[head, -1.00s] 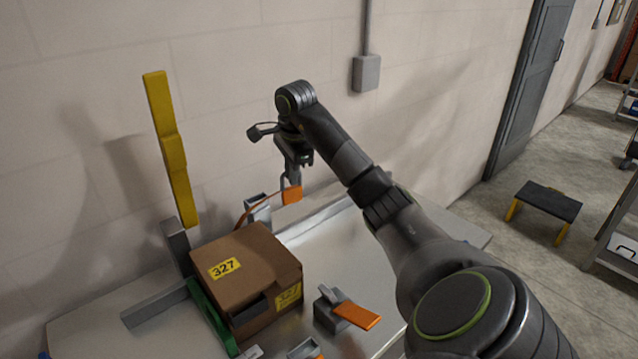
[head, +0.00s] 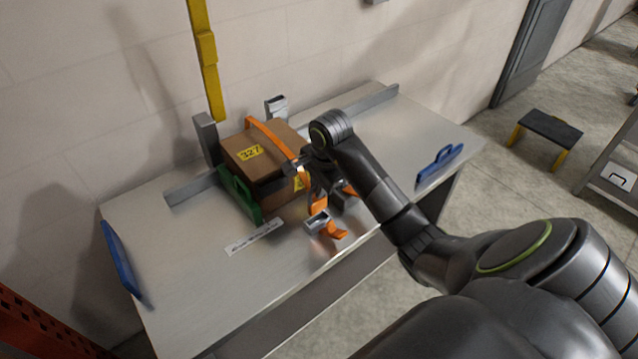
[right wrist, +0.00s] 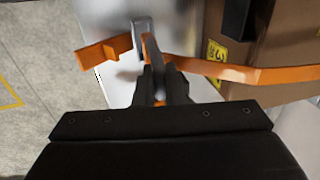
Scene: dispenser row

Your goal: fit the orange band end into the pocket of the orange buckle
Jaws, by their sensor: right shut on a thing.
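The orange band (head: 264,132) runs over the top of the cardboard box and down its front side to my right gripper (head: 316,188). The right gripper is shut on the band end, in front of the box. I cannot tell whether end and pocket touch. My left gripper is out of view.
The cardboard box (head: 245,165) stands behind the gripper, with a green plate (head: 239,194) at its left. Blue handles (head: 440,164) sit at both table ends. The table's left front is clear.

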